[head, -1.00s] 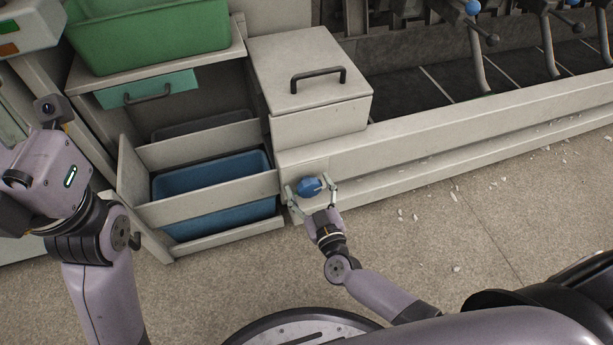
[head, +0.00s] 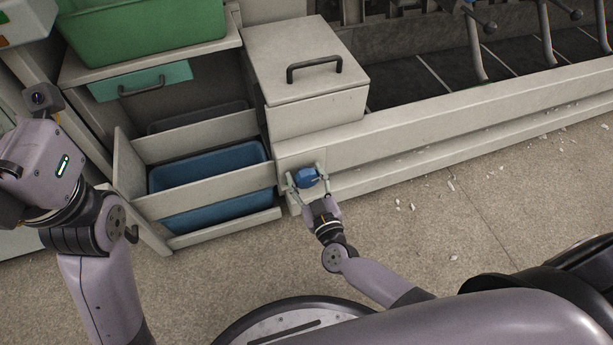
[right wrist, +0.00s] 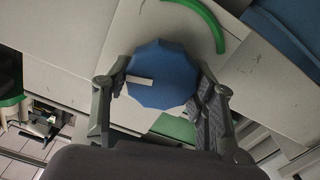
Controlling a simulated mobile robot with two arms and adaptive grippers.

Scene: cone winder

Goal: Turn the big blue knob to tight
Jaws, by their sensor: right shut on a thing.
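The big blue knob (head: 307,177) is on the front panel of the machine's low beige housing, below the lidded box. In the right wrist view the knob (right wrist: 162,76) is many-sided, with a white pointer mark toward its lower left. A green arc is on the panel above and right of it, and a green patch shows below it. My right gripper (head: 308,180) is shut on the knob, one finger on each side; its fingers (right wrist: 161,88) also show in the right wrist view. My left arm is at the left of the head view; its gripper's fingers are not visible.
A beige box (head: 303,65) with a black handle stands above the knob. An open drawer with a blue bin (head: 208,183) is to the left. A green bin (head: 140,30) is at the upper left. The floor (head: 440,225) at right is open, with small white scraps.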

